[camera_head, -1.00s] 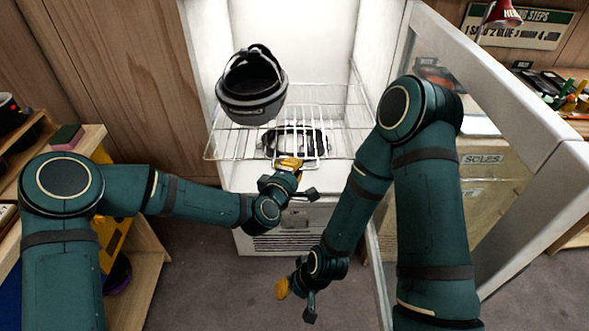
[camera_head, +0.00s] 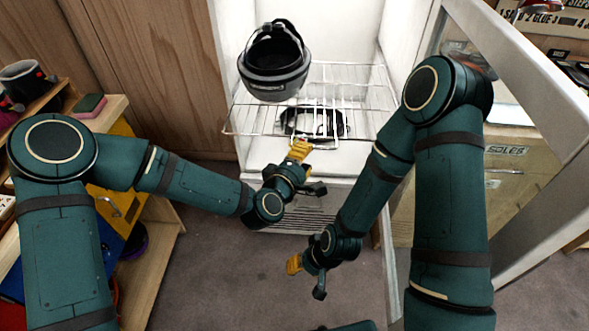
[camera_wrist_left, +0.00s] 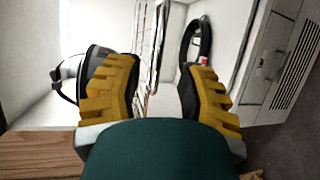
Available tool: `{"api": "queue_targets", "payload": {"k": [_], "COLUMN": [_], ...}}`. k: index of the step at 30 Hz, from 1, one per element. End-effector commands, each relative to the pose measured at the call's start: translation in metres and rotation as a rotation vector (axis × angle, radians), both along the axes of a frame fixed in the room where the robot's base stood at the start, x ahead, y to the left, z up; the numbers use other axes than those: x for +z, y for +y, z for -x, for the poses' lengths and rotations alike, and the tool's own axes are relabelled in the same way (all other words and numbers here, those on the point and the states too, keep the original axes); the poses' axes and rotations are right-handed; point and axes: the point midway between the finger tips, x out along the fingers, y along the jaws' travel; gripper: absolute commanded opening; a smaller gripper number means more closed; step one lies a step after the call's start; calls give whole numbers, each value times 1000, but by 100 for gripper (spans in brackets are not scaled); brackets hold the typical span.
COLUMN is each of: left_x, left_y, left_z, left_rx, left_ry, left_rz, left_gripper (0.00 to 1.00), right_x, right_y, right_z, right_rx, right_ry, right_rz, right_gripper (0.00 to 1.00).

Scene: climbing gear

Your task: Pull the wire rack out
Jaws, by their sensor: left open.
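The wire rack (camera_head: 362,97) sits in the open white cabinet, its front edge sticking out a little past the opening. A dark grey helmet (camera_head: 272,75) stands on its left part. My left gripper (camera_head: 299,150) is at the rack's front edge, below the black item. In the left wrist view the gripper (camera_wrist_left: 160,92) is open, with rack wires (camera_wrist_left: 150,45) showing beyond and between its yellow fingers; contact cannot be told. My right gripper (camera_head: 294,264) hangs low in front of the cabinet; its finger gap is unclear.
The cabinet's door (camera_head: 520,75) stands open on the right, beside my right arm. A wooden shelf unit (camera_head: 150,265) with a mug (camera_head: 22,80) and a sponge (camera_head: 89,106) is at the left. The grey floor before the cabinet is clear.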

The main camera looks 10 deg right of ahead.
Motion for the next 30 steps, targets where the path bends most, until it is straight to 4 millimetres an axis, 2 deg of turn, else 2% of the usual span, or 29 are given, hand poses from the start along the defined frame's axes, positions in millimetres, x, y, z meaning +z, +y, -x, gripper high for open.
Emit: {"api": "queue_targets", "payload": {"k": [6,12,30], "left_x": [8,12,11], "left_y": [25,37,39], "left_z": [31,46,49], "left_rx": [-1,-2,-3], "left_ry": [0,1,2], "left_rz": [0,1,-4], "left_gripper": [39,39,39], "right_x": [0,0,0], "right_y": [0,0,0], "right_z": [0,0,0], "right_rx": [0,0,0], "right_ry": [0,0,0], "right_rz": [0,0,0], "right_gripper": [47,47,47]}}
